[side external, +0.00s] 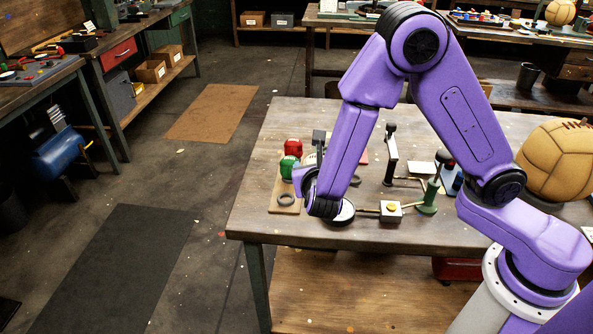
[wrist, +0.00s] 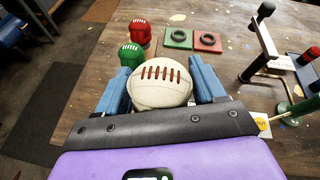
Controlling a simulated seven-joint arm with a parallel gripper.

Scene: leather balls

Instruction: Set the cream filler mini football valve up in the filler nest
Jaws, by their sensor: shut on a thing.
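The cream mini football (wrist: 161,88) sits between the two blue fingers of my gripper (wrist: 161,72) in the wrist view. The fingers press on its left and right sides. Its dark red lacing faces the camera; I cannot make out the valve. In the side view my gripper (side external: 310,180) is low over the left part of the bench, and my arm mostly hides the ball. A dark round dish with a pale top (side external: 342,212) stands beside my gripper, joined by a rod to a cream box with a yellow knob (side external: 390,210). I cannot tell whether this dish is the filler nest.
A red ball (wrist: 137,32) and a green ball (wrist: 131,54) stand close left of the held ball. A black-knobbed post (side external: 390,155) and a green stand (side external: 430,195) rise to the right.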

